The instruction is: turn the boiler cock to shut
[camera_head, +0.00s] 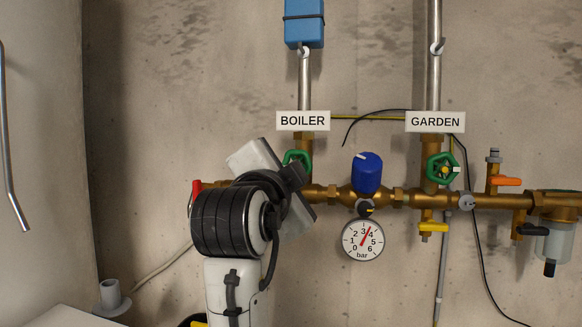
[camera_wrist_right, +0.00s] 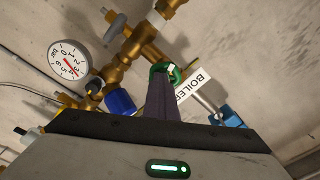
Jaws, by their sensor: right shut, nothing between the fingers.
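The boiler cock is a green handwheel (camera_head: 297,156) on the brass branch below the BOILER sign (camera_head: 303,121); my right wrist partly covers it in the head view. In the right wrist view the green wheel (camera_wrist_right: 176,72) shows just beyond the fingertips. My right gripper (camera_wrist_right: 161,78) is shut and empty, its dark fingers pointing at the wheel and overlapping its near side. I cannot tell whether they touch it. In the head view my right wrist hides the fingertips. My left gripper is in neither view.
A blue-capped regulator (camera_head: 367,172) and a pressure gauge (camera_head: 363,240) sit right of the cock. A similar green GARDEN handwheel (camera_head: 441,168) is further right. A red lever (camera_head: 196,188) is at the pipe's left end. Thin cables hang on the concrete wall.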

